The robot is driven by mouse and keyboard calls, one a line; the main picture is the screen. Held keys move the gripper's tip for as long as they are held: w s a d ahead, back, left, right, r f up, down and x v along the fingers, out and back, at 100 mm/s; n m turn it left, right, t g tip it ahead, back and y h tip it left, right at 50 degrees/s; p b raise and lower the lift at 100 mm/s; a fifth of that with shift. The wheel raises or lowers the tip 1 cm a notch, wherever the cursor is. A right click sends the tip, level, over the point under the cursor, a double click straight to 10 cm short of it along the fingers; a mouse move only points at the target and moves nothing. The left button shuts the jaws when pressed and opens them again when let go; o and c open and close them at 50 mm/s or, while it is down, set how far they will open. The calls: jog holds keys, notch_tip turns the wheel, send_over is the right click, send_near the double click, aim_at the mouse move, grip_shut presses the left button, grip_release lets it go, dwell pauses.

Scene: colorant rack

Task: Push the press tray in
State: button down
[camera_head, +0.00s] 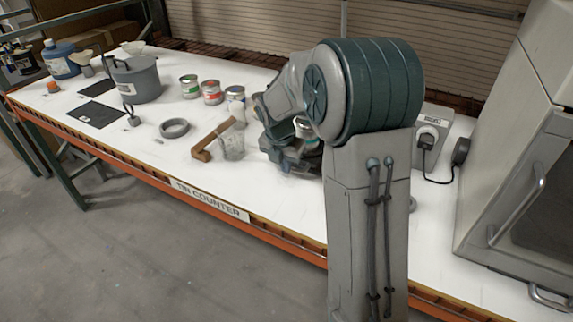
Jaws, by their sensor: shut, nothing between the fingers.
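My gripper (287,158) is low over the counter, in the middle of the picture, below my bent arm. It is dark and partly hidden by my own arm; it is shut and holds nothing. A tin shows among the dark parts beside it, and I cannot tell whether they touch. I cannot make out the press tray for certain. A large grey machine (490,150) stands at the right, with a door handle (517,207) and a lower loop handle (550,298) near the counter. My arm and column hide part of the counter between.
On the white counter (250,200) stand a clear cup (232,147), a brown-handled tool (205,148), a grey ring (174,128), several tins (212,92) and a grey pot (136,80). A grey box with a plug and cable (430,128) is behind my arm.

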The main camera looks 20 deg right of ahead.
jog(key=shift+w+d+r, duration=0.1)
jog(key=s+a+r, duration=0.2)
jog(key=s+a, duration=0.1)
jog(key=shift+s+a+p, duration=0.1)
jog(key=shift+a+p, duration=0.1)
jog(key=shift+p, duration=0.1)
jog(key=v, duration=0.9)
jog(key=s+f+m+t+y, duration=0.1)
jog(key=s+f+m, duration=0.1)
jog(key=s+m, duration=2.1)
jog(key=d+m, duration=0.1)
jog(key=m, duration=0.3)
jog(key=shift+f+y, duration=0.25)
jog(key=shift+y, duration=0.15)
